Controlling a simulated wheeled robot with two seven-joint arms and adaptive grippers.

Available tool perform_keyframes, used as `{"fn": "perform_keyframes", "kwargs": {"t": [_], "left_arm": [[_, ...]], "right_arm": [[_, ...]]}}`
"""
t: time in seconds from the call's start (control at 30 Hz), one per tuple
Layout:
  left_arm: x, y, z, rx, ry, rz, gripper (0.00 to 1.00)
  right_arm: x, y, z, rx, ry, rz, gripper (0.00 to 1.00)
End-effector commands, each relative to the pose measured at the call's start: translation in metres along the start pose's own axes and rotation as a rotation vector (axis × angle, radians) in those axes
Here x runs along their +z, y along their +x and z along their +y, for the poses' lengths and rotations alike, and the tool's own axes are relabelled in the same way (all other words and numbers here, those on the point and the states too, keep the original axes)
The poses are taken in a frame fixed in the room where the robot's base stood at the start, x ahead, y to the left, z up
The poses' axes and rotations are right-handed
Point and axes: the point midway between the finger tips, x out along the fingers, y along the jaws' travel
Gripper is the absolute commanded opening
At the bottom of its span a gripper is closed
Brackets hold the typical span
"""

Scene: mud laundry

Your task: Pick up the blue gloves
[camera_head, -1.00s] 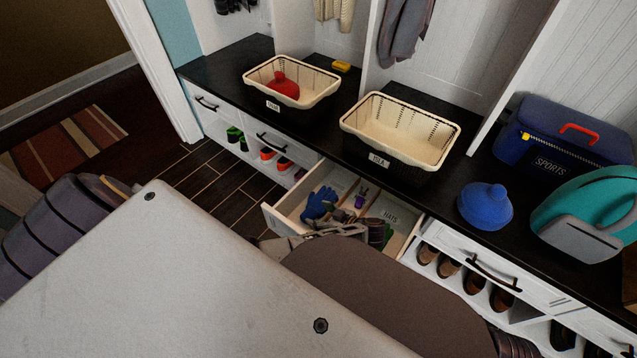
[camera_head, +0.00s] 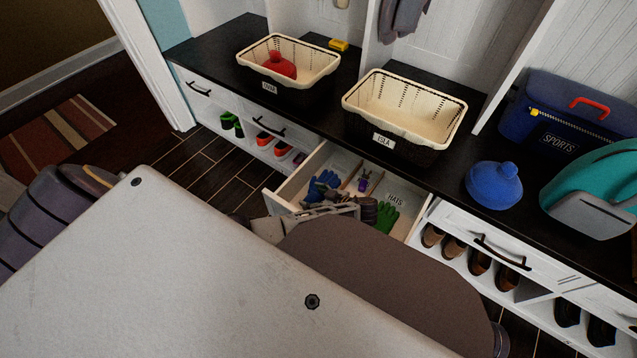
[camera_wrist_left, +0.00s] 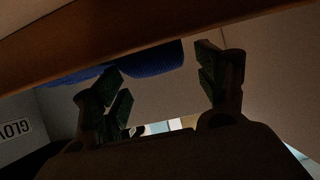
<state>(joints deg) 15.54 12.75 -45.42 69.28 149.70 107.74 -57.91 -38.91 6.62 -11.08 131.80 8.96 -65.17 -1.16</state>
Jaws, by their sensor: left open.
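The blue gloves (camera_head: 322,184) lie in the left compartment of the open drawer (camera_head: 277,201), beside a wooden divider. My left gripper (camera_head: 328,199) is at the drawer, just on the near side of the gloves, and covers part of them. In the left wrist view the gripper (camera_wrist_left: 162,65) is open with its fingers spread. Blue glove material (camera_wrist_left: 150,60) shows beyond and between the fingertips, partly hidden by a brown wooden edge (camera_wrist_left: 130,35). I cannot tell whether the fingers touch the gloves. My right gripper is not in view.

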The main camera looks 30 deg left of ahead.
Motion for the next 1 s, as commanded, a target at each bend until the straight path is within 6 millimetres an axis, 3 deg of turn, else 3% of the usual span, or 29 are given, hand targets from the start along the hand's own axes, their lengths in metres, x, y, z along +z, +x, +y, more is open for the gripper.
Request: {"fn": "perform_keyframes", "kwargs": {"t": [0.57, 1.0], "left_arm": [[0.0008, 0.0007, 0.0006, 0.0, 0.0, -0.001, 0.73], [0.0014, 0.001, 0.0002, 0.0, 0.001, -0.001, 0.23]], "right_arm": [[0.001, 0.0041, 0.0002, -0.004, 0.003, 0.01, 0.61], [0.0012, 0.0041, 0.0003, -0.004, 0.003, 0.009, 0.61]]}}
